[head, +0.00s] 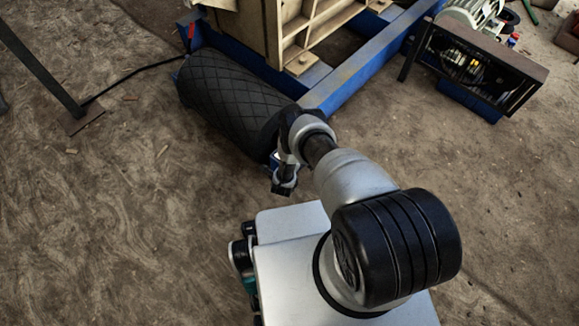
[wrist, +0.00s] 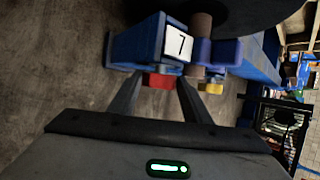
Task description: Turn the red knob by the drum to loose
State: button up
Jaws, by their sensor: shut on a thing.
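The red knob (wrist: 157,81) shows in the wrist view, under the end of a blue bracket (wrist: 137,45) that bears a white plate with a "7". My gripper (wrist: 161,84) has its two dark fingers on either side of the knob, shut on it. The drum (head: 222,96) is a black ribbed roller at upper middle in the head view; its dark round end (wrist: 235,14) shows at the top of the wrist view. In the head view my arm hides the knob and the fingertips. How far the knob is turned I cannot tell.
A small yellow part (wrist: 211,88) is right of the knob. A blue frame beam (head: 350,80) runs behind the drum. A motor unit with a dark guard (head: 470,68) stands at upper right. A dark post (head: 45,75) stands at left.

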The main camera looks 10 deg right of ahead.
jog(key=shift+d, duration=0.1)
dwell(0.7)
jog(key=o, duration=1.1)
jog(key=shift+s, duration=0.1)
jog(key=shift+c, duration=0.2)
jog(key=shift+r, duration=0.1)
